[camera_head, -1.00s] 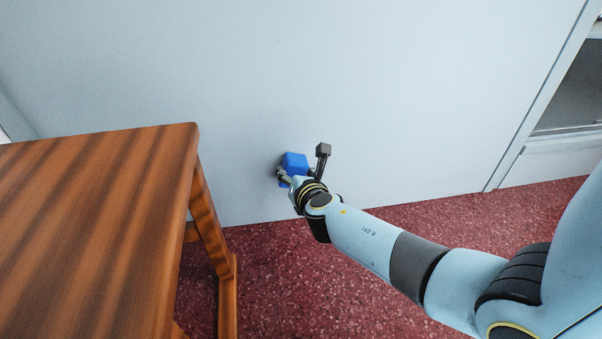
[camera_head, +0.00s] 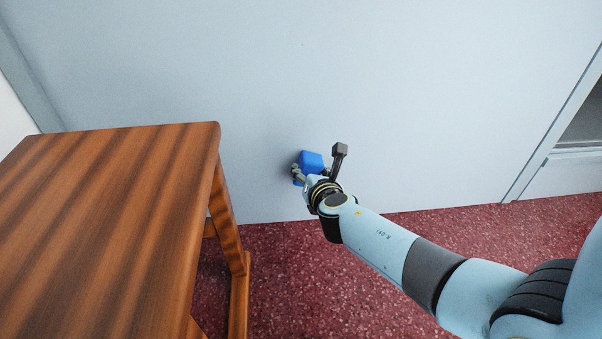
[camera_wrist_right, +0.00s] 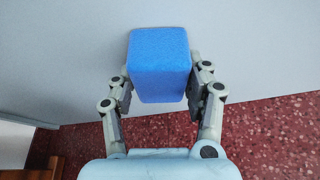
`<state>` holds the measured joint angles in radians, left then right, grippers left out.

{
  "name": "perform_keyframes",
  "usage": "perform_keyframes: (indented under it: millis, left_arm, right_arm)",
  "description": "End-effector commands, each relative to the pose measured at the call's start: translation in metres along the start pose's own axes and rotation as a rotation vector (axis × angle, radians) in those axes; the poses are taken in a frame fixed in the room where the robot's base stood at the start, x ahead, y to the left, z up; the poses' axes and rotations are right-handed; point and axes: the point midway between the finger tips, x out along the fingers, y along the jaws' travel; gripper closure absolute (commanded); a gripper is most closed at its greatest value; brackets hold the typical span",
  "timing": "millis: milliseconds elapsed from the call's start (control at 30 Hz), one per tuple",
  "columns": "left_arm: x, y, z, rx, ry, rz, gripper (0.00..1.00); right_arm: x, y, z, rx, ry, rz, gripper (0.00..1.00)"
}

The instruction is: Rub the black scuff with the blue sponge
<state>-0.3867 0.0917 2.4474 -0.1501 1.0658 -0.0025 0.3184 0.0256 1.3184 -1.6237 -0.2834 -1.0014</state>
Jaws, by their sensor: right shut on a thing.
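The blue sponge (camera_head: 312,161) is a small block held low in front of the pale wall (camera_head: 400,110). My right gripper (camera_head: 309,172) is shut on it. In the right wrist view the sponge (camera_wrist_right: 160,62) sits between the two fingers of the gripper (camera_wrist_right: 158,92), its far end at or very close to the wall; I cannot tell if it touches. A soft dark shade lies on the wall around the sponge. I see no black scuff in either view; the sponge and gripper may hide it. My left gripper is not in view.
The speckled red floor (camera_head: 310,280) meets the wall below. A framed opening (camera_head: 580,130) is at the far right. The wall between is clear.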

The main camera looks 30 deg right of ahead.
Motion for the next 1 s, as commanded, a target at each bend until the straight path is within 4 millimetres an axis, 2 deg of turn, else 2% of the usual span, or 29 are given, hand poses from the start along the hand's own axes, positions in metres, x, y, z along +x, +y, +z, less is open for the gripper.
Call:
perform_keyframes:
  millis: [267, 533, 767, 1000]
  left_arm:
    - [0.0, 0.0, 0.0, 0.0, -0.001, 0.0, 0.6]
    - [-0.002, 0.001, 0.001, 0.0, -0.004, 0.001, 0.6]
    - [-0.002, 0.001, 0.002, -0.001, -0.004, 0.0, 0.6]
    - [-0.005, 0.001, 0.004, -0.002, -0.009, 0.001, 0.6]
  right_arm:
    - [-0.002, -0.013, 0.003, -0.001, 0.002, 0.0, 0.8]
    - [-0.003, -0.035, 0.011, -0.002, 0.002, -0.001, 0.8]
    - [-0.004, -0.044, 0.014, -0.001, 0.002, -0.001, 0.8]
    - [-0.008, -0.064, 0.02, -0.004, 0.001, -0.002, 0.8]
